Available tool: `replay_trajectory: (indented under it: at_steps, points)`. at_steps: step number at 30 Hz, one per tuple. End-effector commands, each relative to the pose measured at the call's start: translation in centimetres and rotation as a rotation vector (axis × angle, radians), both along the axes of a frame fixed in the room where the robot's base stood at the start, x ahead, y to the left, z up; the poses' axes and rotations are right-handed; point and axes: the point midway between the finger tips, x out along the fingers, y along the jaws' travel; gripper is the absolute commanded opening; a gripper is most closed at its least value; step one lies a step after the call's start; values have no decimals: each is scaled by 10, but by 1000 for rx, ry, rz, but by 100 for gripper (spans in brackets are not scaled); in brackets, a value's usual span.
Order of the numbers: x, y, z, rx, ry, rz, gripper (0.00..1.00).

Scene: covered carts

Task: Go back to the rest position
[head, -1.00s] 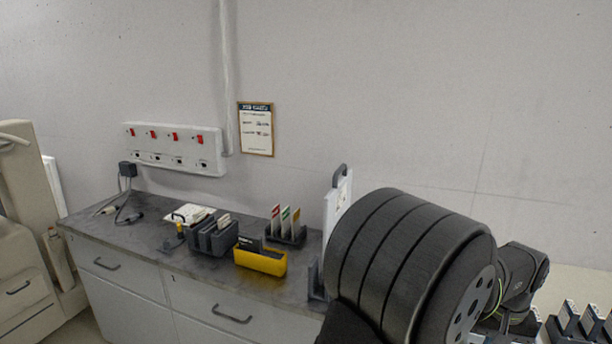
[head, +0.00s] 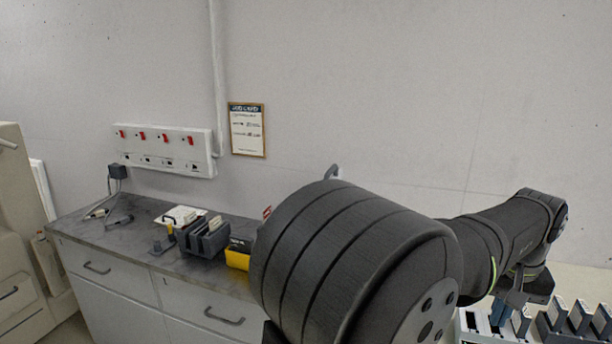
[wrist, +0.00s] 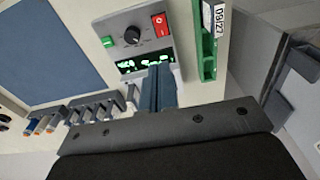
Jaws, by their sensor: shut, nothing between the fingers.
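My gripper (wrist: 158,88) is shut and empty in the wrist view, its blue-grey fingers together in front of a small control panel. The panel (wrist: 137,42) has a green button, a black knob, a red switch and a lit green display. In the head view my gripper (head: 500,312) points down at the lower right, beside a white unit and a dark rack of upright modules. I cannot tell whether the fingers touch anything. My own arm hides the right part of the bench.
A grey bench (head: 140,236) along the wall holds a dark slotted rack (head: 203,238) and a yellow bin (head: 238,256). The dark module rack (head: 570,322) stands at the lower right. A green holder (wrist: 208,45) and a row of grey clips (wrist: 95,108) flank the gripper.

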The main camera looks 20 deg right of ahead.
Motion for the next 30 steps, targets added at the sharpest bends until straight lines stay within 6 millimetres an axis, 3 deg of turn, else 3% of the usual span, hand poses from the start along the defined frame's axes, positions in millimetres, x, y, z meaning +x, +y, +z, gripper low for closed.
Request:
replay_trajectory:
  at_steps: [6, 13, 19, 30]
  points:
    - [-10, 10, 43, -28, -25, 1, 0]
    - [-18, 23, 78, -49, -46, 4, 0]
    - [-16, 21, 59, -45, -44, 5, 0]
    - [-15, 20, 55, -47, -45, 5, 0]
